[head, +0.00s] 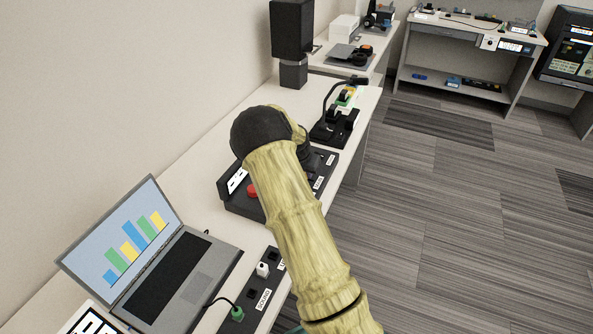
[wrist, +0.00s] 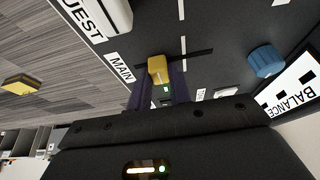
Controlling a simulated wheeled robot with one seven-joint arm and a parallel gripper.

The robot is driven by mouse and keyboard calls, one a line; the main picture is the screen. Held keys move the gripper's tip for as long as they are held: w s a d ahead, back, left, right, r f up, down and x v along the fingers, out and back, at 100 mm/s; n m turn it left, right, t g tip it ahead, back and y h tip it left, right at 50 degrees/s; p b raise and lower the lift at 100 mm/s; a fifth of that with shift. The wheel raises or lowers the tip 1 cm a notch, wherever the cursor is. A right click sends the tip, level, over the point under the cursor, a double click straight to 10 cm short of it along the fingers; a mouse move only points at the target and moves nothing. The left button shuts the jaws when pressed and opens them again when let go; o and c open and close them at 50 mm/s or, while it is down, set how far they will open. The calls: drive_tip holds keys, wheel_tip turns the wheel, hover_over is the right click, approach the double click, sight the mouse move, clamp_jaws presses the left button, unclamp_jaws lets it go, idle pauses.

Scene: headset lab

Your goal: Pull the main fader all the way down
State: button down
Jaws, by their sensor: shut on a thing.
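In the wrist view the main fader's yellow cap (wrist: 157,67) sits in a dark slot beside the label MAIN (wrist: 120,67). My gripper (wrist: 160,83) is shut on the cap, with one dark purple finger on each side. In the head view my arm covers the fader and the gripper; part of the dark console (head: 240,203) shows around the arm.
A white cap (wrist: 113,14) by a GUEST label and a blue knob (wrist: 266,60) by a BALANCE label flank the fader. In the head view a red button (head: 252,191) is left of my arm, and a laptop (head: 160,260) stands nearer.

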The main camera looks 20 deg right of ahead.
drive_tip(key=shift+s+d, duration=0.8)
drive_tip(key=c, duration=1.3)
unclamp_jaws()
drive_tip(key=shift+d, duration=0.1)
drive_tip(key=shift+s+a+r, duration=0.1)
drive_tip(key=shift+a+r, duration=0.2)
drive_tip(key=shift+r, duration=0.25)
drive_tip(key=v, duration=1.6)
drive_tip(key=shift+r, duration=0.1)
drive_tip(key=shift+s, duration=0.1)
